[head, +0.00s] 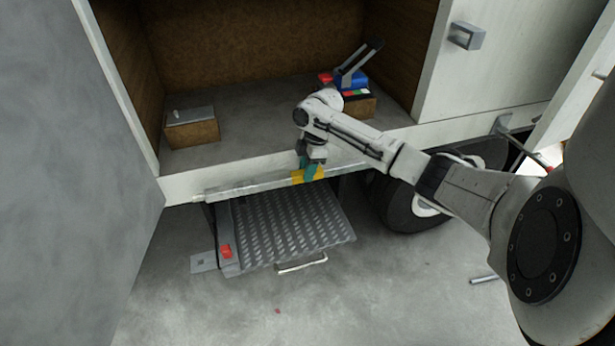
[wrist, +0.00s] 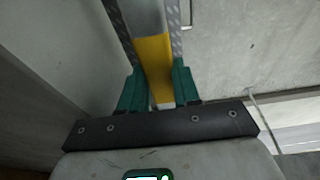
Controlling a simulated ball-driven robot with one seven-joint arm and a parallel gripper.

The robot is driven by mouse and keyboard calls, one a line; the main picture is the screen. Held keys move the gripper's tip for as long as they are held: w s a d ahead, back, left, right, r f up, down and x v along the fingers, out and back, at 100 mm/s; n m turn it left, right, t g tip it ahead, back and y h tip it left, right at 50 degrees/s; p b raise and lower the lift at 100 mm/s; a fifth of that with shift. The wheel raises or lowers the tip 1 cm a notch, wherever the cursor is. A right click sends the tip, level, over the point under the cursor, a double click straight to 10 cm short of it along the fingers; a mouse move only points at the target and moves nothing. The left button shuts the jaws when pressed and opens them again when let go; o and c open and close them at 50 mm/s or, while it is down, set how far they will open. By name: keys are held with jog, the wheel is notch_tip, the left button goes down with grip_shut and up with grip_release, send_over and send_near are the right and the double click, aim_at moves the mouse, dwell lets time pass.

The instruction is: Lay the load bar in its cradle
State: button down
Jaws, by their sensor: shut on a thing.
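The load bar (head: 255,185) is a long grey bar with a yellow band around its middle. In the head view it lies roughly level across the front of the truck's sill, above a diamond-plate step. My gripper (head: 308,172) has teal fingers and is shut on the bar at the yellow band. In the wrist view the bar (wrist: 145,16) runs up and away from between the fingers, its yellow part (wrist: 154,62) nearest. I cannot make out the cradle for certain. I cannot tell whether the bar touches the sill.
The diamond-plate step (head: 290,225) has a red part (head: 226,251) at its left. Inside the truck, a wooden block (head: 193,133) stands left, and a box with a blue tool (head: 350,82) right. A wheel (head: 410,208) is right of the step. Open floor lies in front.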

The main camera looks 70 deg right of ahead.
jog(key=shift+s+x, duration=0.1)
jog(key=shift+x, duration=0.55)
jog(key=shift+s+x, duration=0.15)
jog(key=shift+x, duration=0.5)
jog(key=c, duration=0.8)
grip_release()
jog(key=shift+d+f, duration=0.15)
jog(key=shift+s, duration=0.1)
